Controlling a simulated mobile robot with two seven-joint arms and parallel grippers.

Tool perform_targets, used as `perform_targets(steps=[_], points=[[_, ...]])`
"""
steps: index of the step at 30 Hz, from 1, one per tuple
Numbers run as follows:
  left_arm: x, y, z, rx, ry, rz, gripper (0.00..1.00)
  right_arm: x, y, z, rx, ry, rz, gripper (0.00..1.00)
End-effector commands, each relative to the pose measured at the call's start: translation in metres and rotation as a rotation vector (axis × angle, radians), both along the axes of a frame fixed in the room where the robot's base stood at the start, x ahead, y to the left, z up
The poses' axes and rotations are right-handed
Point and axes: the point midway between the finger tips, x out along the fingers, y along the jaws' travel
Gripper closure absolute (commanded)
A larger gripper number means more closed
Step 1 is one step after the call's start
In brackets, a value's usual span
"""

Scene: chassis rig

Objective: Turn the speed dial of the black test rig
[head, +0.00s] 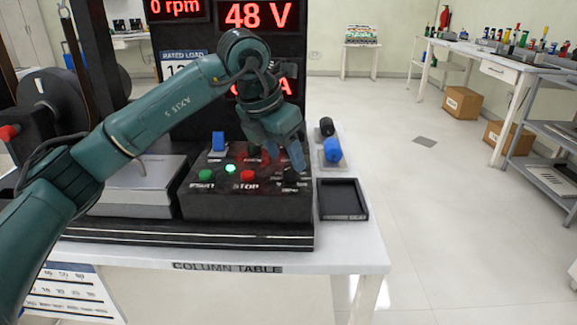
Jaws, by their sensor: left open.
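The black test rig's control box (245,207) stands on the column table, with a sloped top of buttons and knobs. A black knob (290,175) sits at the right of this top, probably the speed dial; its label is too small to read. My left gripper (281,160) points down over the right part of the panel, open, with its fingers just behind and above that knob. I cannot tell whether it touches anything. A second dark knob (254,150) is partly hidden beside the gripper. The rpm display (177,9) reads 0. My right gripper is out of view.
The 48 V display (258,16) rises behind.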

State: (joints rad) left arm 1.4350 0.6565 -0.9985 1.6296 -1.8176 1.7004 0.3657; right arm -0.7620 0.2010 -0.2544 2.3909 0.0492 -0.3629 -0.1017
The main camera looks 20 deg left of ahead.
Motion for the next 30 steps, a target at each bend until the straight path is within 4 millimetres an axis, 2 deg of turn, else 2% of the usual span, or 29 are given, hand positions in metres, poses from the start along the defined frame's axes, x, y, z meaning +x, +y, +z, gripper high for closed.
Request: perform_targets(steps=[1, 6, 17, 30], points=[[0.002, -0.002, -0.009, -0.001, 0.002, -0.001, 0.48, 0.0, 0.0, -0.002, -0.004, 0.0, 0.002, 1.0], [0.009, -0.005, -0.024, -0.001, 0.001, 0.001, 0.48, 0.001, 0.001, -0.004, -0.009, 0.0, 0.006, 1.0], [0.01, -0.006, -0.028, -0.001, 0.0, 0.0, 0.48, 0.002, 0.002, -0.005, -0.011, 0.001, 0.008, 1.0], [0.01, -0.006, -0.028, -0.001, 0.0, 0.0, 0.83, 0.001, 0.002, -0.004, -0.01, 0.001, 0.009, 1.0]])
